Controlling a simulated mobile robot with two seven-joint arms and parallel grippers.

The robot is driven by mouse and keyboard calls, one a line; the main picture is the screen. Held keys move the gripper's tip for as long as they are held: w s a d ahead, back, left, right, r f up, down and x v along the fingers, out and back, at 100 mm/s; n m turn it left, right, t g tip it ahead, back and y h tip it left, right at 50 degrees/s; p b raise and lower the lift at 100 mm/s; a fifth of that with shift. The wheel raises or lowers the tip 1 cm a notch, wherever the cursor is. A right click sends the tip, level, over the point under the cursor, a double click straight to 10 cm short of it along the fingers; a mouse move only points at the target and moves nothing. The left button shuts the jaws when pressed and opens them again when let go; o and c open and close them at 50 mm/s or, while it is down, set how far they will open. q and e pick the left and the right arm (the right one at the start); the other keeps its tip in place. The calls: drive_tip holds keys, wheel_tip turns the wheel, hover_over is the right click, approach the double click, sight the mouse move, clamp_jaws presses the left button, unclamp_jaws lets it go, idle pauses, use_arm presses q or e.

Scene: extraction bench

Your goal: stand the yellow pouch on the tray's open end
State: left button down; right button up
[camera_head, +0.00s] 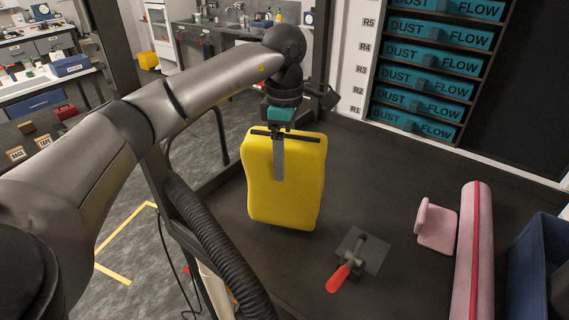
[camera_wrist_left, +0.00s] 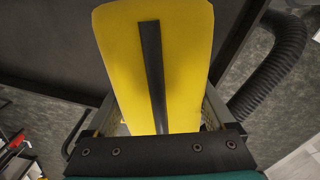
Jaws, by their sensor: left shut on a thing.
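The yellow pouch (camera_head: 262,195) is a tall rounded block with a dark strip along its top edge. It hangs or stands upright, slightly tilted, over the left part of the dark bench surface; I cannot tell whether its bottom touches. My left gripper (camera_head: 279,165) is shut on its top edge from above, with one finger flat on the near face. In the left wrist view the pouch (camera_wrist_left: 120,60) fills the middle between the fingers, a dark strip running along it. I cannot make out a separate tray with an open end. My right gripper is not in view.
A clamp with a red handle (camera_head: 338,279) lies right of the pouch. A pink bracket (camera_head: 436,228) and a long pink piece with a red stripe (camera_head: 466,262) lie further right, beside a blue bin (camera_head: 530,265). Teal drawers (camera_head: 425,80) stand behind. A black ribbed hose (camera_head: 222,255) runs front left.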

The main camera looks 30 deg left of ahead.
use_arm(q)
drive_tip(key=shift+f, duration=1.1)
drive_tip(key=shift+f, duration=0.2)
unclamp_jaws()
drive_tip(key=shift+r, duration=0.1)
wheel_tip(320, 180, up, 12)
drive_tip(key=shift+r+p, duration=0.1)
drive_tip(key=shift+p, duration=0.2)
